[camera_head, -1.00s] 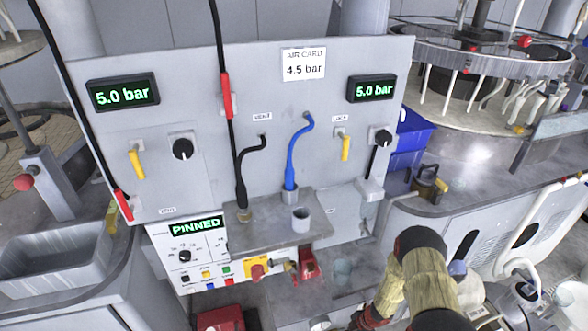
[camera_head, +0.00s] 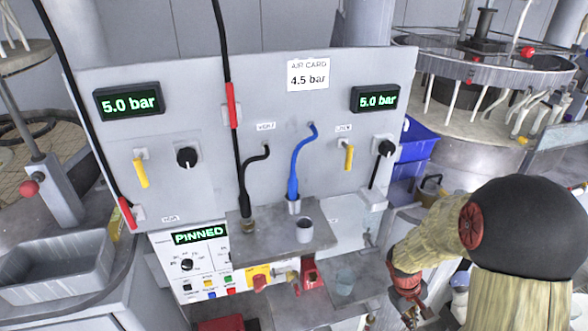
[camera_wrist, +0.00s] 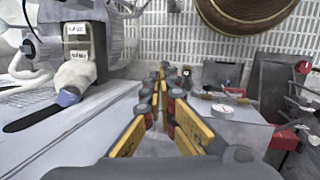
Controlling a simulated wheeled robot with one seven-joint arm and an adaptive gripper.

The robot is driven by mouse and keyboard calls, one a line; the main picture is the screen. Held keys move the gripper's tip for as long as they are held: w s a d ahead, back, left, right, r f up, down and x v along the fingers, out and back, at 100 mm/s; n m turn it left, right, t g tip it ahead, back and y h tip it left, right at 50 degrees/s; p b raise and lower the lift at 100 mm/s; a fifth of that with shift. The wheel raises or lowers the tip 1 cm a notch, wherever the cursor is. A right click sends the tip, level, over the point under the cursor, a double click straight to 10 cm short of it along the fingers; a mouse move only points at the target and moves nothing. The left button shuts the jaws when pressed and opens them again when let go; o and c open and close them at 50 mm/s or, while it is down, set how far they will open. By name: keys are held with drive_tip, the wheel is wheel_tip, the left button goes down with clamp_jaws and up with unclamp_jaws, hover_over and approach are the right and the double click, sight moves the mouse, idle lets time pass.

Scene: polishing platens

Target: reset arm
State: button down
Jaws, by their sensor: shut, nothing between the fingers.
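My gripper (camera_wrist: 164,80) shows in the wrist view with its two yellow-sided fingers converging to a closed tip and nothing between them. In the head view my gripper (camera_head: 412,314) is at the lower right, in front of the platform, small and partly cut by the bottom edge. My arm bulks large at the right and hides part of the white machine behind it. The gripper touches nothing that I can make out.
The grey panel (camera_head: 210,135) carries two 5.0 bar displays, an air card (camera_head: 308,75), yellow levers and black and blue hoses. A blue bin (camera_head: 418,140) is right of the panel. A grey tray (camera_head: 55,268) lies at left.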

drive_tip(key=s+a+r+m+t+y, duration=0.1)
drive_tip(key=s+a+r, duration=0.3)
drive_tip(key=r, duration=0.5)
drive_tip(key=s+a+r+m+t+y, duration=0.1)
drive_tip(key=s+a+r+t, duration=0.2)
drive_tip(key=r, duration=0.7)
drive_tip(key=s+a+r+m+t+y, duration=0.1)
drive_tip(key=s+a+r+t, duration=0.1)
drive_tip(key=s+a+r, duration=0.5)
wheel_tip(320, 180, up, 4)
drive_tip(key=shift+s+a+f+m+t, duration=0.15)
drive_tip(key=shift+a+f+m+t, duration=0.1)
drive_tip(key=shift+m+t, duration=0.15)
